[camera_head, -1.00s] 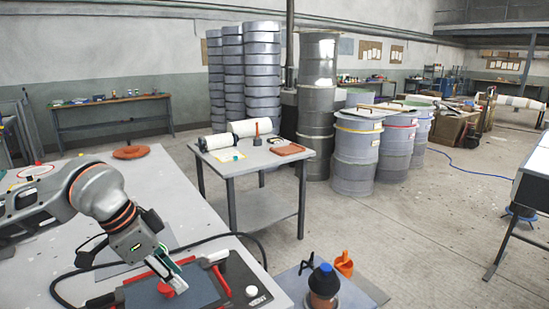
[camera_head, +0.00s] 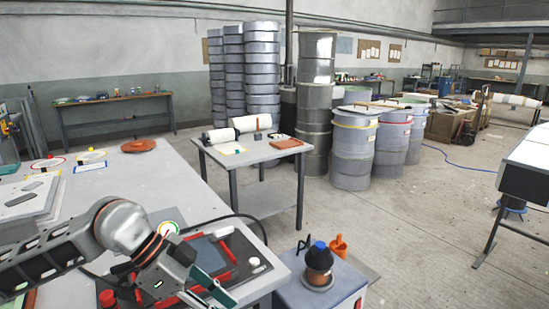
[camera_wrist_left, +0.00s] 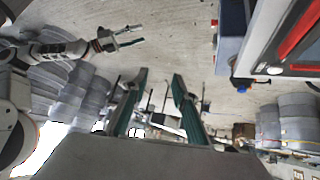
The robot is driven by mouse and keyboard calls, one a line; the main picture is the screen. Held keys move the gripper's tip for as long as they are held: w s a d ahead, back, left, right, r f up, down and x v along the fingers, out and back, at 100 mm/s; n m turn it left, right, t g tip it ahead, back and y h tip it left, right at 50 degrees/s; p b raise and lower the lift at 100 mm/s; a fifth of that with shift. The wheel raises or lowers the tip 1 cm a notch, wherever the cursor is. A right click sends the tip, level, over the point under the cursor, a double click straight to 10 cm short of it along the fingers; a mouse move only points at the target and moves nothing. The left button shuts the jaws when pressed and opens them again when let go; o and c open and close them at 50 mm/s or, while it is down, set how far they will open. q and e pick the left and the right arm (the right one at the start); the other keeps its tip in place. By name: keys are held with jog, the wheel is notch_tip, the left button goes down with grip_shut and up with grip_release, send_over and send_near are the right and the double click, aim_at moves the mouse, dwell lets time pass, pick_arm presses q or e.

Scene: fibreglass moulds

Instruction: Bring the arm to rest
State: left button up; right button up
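My left gripper (camera_head: 222,290) comes in from the left in the head view, above the front edge of the worktable. In the left wrist view its two dark green fingers (camera_wrist_left: 158,85) stand apart with nothing between them.
A blue-capped bottle (camera_head: 320,258) and an orange scoop (camera_head: 338,244) stand on a low stand right of the worktable. A small table (camera_head: 235,158) with rolls stands behind. Steel drums (camera_head: 353,150) stand farther back. The floor at right is mostly clear.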

pick_arm(q)
jog(key=s+d+r+m+h, duration=0.2)
jog(key=d+r+h, duration=0.1)
jog(key=d+h, duration=0.3)
jog(key=s+d+r+m+h, duration=0.1)
jog(key=s+d+r+h, duration=0.2)
jog(key=d+h, duration=0.3)
jog(key=w+a+f+n+t+y, duration=0.4)
jog(key=a+f+n+t+y, duration=0.15)
jog(key=f+n+t, duration=0.2)
jog(key=w+a+f+n+t+y, duration=0.4)
jog(key=a+f+n+t, duration=0.25)
jog(key=t, duration=0.25)
jog(key=s+a+f+g+y, duration=0.1)
jog(key=s+a+f+y, duration=0.1)
jog(key=s+f, duration=0.3)
jog(key=s+a+f+g+y, duration=0.2)
jog(key=s+a+f+y, duration=0.1)
jog(key=f, duration=0.9)
jog(key=s+a+f+n+g+y, duration=0.1)
jog(key=s+a+f+g+y, duration=0.1)
jog(key=s+a+f, duration=0.3)
notch_tip(320, 180, down, 4)
jog(key=shift+s+r+y, duration=0.15)
jog(key=shift+s+y, duration=0.3)
jog(key=shift+s, duration=0.8)
jog(key=shift+a+g, duration=0.1)
jog(key=shift+g, duration=0.15)
